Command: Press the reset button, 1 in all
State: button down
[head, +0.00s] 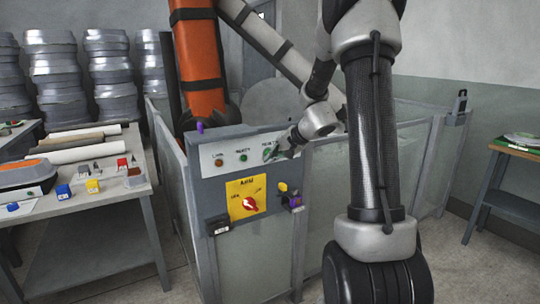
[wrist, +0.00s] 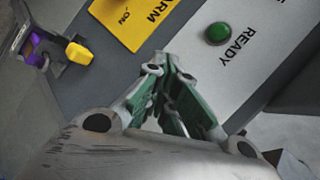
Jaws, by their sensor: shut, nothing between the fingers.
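The control panel (head: 222,146) stands on a grey cabinet and carries a row of labelled lamps or buttons. My gripper (head: 270,153) reaches in from the right and is shut and empty, its fingertips at the right end of this row, over the third label. The reset button itself cannot be made out; the fingers cover that spot. In the wrist view my gripper (wrist: 168,62) has its green-grey fingers together in front of the panel's pale strip. Whether the tips touch the panel cannot be told.
A green READY lamp (wrist: 217,33) sits beside the fingers. Below the row are a yellow plate with a red rotary switch (head: 250,204), a yellow knob (head: 283,187) and a purple item (head: 295,201). An orange robot arm (head: 198,60) stands behind the fence. A cluttered table (head: 100,204) is left.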

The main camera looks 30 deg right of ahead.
jog(key=shift+s, duration=0.85)
jog(key=shift+s+d, duration=0.1)
jog(key=shift+s, duration=2.4)
